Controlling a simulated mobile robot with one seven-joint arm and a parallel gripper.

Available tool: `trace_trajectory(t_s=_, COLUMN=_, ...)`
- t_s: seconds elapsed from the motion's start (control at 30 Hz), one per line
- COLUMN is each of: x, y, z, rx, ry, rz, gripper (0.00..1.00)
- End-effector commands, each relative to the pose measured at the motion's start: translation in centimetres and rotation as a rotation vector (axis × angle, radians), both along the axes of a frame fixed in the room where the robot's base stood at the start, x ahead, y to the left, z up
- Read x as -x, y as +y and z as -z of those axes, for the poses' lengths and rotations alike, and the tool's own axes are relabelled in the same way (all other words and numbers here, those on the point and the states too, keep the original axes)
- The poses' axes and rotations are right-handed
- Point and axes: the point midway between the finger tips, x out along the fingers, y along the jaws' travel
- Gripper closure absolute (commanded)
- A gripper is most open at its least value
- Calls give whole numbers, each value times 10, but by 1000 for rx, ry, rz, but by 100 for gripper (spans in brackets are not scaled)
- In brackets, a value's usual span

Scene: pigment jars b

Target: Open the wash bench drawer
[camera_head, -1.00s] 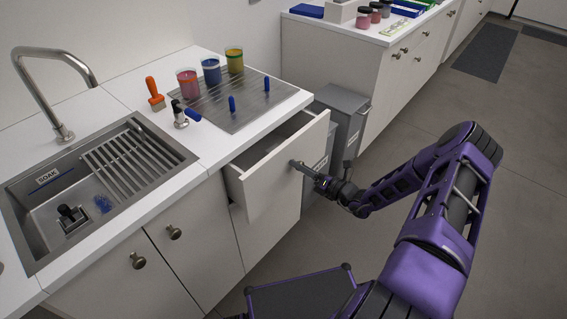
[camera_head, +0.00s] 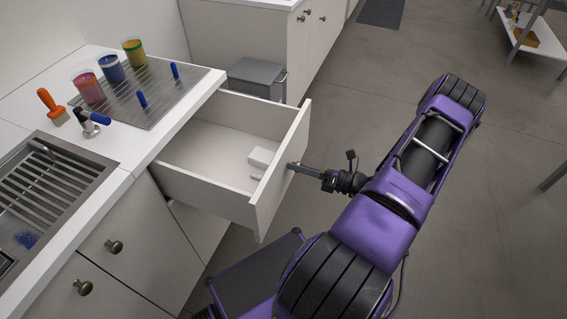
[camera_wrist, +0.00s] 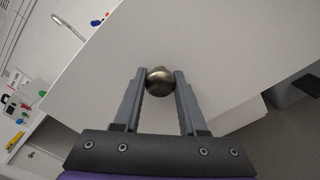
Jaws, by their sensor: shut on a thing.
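The wash bench drawer (camera_head: 278,178) is pulled well out from under the white worktop, and its inside shows in the head view. A small white block-like item (camera_head: 262,157) lies in it near the front. My gripper (camera_head: 296,166) is at the outer face of the drawer front. In the wrist view my gripper (camera_wrist: 159,82) has its two fingers on either side of the round brass-coloured drawer knob (camera_wrist: 160,84), shut on it. The drawer front (camera_wrist: 215,50) fills much of the wrist view. In the head view the knob is mostly hidden by the fingers.
On the worktop stand jars of red (camera_head: 88,87), blue (camera_head: 112,69) and yellow-green (camera_head: 134,52) pigment on a ribbed drainboard (camera_head: 160,92). A sink (camera_head: 45,190) is at left. A grey bin (camera_head: 256,78) stands behind the drawer.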

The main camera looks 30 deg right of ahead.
Motion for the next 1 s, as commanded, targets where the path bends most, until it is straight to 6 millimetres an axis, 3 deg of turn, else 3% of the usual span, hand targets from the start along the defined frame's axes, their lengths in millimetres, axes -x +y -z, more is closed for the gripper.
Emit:
trace_trajectory(t_s=0.2, x=10, y=-7, z=0, rx=2, ry=1, rz=0, gripper=100)
trace_trajectory(t_s=0.57, x=11, y=-8, z=0, rx=2, ry=-1, rz=-1, gripper=100)
trace_trajectory(t_s=0.6, x=10, y=-8, z=0, rx=2, ry=-1, rz=-1, gripper=55)
trace_trajectory(t_s=0.7, x=10, y=-8, z=0, rx=2, ry=-1, rz=-1, gripper=37)
trace_trajectory(t_s=0.77, x=10, y=-8, z=0, rx=2, ry=-1, rz=0, gripper=29)
trace_trajectory(t_s=1.0, x=10, y=-8, z=0, rx=1, ry=-1, rz=0, gripper=29)
